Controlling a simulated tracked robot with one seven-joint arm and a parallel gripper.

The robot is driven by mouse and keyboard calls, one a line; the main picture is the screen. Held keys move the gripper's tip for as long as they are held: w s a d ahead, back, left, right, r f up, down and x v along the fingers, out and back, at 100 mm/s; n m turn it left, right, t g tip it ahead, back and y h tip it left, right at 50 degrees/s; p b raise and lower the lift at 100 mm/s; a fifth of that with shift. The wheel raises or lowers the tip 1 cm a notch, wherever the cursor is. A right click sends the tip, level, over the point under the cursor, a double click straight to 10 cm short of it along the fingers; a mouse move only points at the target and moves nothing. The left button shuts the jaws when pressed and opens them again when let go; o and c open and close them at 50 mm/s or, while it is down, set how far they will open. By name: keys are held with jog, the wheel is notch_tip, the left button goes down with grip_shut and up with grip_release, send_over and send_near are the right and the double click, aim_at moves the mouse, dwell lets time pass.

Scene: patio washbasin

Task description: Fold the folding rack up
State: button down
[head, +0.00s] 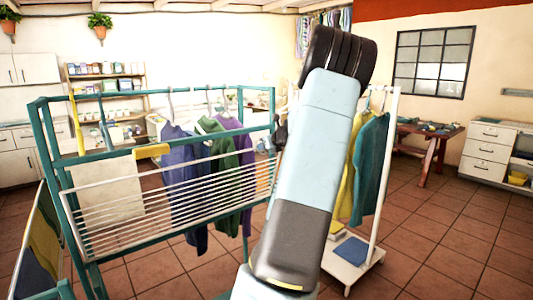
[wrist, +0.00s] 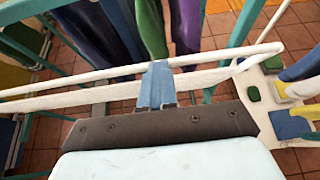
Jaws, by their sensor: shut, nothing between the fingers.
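The folding rack (head: 165,192) is a white panel of thin parallel bars on the teal frame (head: 50,150). It is unfolded in front of the frame and slopes across it. In the wrist view, white bars of the rack (wrist: 235,56) cross the picture just beyond my fingers. My gripper (wrist: 158,68) has its blue fingers together, empty, at these bars. I cannot tell whether they touch. In the head view my arm hides the gripper and may cover the rack's right end.
Blue, green and purple garments (head: 228,165) hang behind the rack. A pale cloth (head: 105,185) and a yellow piece (head: 152,151) hang at its left. A white wheeled stand (head: 385,180) with yellow and teal clothes stands right of my arm. Tiled floor is clear at front right.

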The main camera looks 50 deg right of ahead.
jog(key=w+d+r+g, duration=0.1)
jog(key=w+d+r, duration=0.1)
jog(key=w, duration=0.7)
jog(key=shift+w+r+g, duration=0.15)
jog(key=shift+w+g, duration=0.15)
jog(key=shift+w, duration=0.1)
dwell(0.5)
jog(key=w+r+v, duration=0.1)
jog(key=v, duration=1.2)
jog(key=shift+d+r, duration=0.3)
jog(key=shift+d, duration=0.05)
jog(key=shift+s, duration=0.1)
